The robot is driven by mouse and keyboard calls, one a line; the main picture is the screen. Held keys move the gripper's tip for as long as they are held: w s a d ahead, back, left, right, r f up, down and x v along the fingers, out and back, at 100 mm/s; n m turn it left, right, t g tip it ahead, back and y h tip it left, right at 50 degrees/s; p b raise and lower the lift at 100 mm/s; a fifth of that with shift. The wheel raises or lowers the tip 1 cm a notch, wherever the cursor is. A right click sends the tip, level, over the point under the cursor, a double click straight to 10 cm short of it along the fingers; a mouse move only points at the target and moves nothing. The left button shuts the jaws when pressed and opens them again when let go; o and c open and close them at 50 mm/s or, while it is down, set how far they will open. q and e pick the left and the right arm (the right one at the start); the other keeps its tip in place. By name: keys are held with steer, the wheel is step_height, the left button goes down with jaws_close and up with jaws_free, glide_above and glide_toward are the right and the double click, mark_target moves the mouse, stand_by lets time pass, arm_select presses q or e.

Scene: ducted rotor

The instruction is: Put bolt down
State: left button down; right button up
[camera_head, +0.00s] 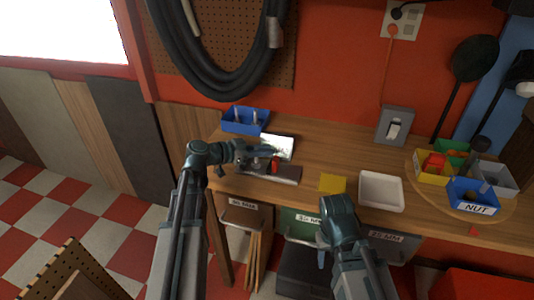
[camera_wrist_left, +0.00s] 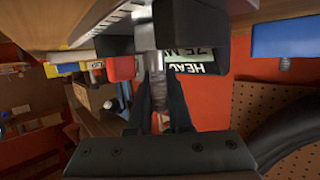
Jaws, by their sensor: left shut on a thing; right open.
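My left gripper (camera_head: 272,156) is over the left part of the workbench, beside a dark block-like fixture. In the left wrist view my left gripper (camera_wrist_left: 158,75) is shut on a grey threaded bolt (camera_wrist_left: 158,92), which lies between the dark fingers. The bolt cannot be made out in the head view. A blue bin (camera_head: 238,127) with pale upright pieces stands behind the gripper; it also shows in the left wrist view (camera_wrist_left: 290,38). My right gripper (camera_head: 322,258) is open and empty, in front of the bench edge.
A dark flat base with a red part (camera_head: 276,163) sits under my left gripper. A white label card (camera_head: 277,147), a yellow pad (camera_head: 332,183) and a white tray (camera_head: 380,192) lie on the bench. Coloured bins, one blue NUT bin (camera_head: 473,196), stand at right.

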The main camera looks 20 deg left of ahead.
arm_select(q)
steer(key=shift+f, duration=0.1)
steer(key=c, duration=1.1)
jaws_free()
steer(key=shift+r, duration=0.2)
steer(key=p+v, duration=0.3)
steer(key=v, duration=0.9)
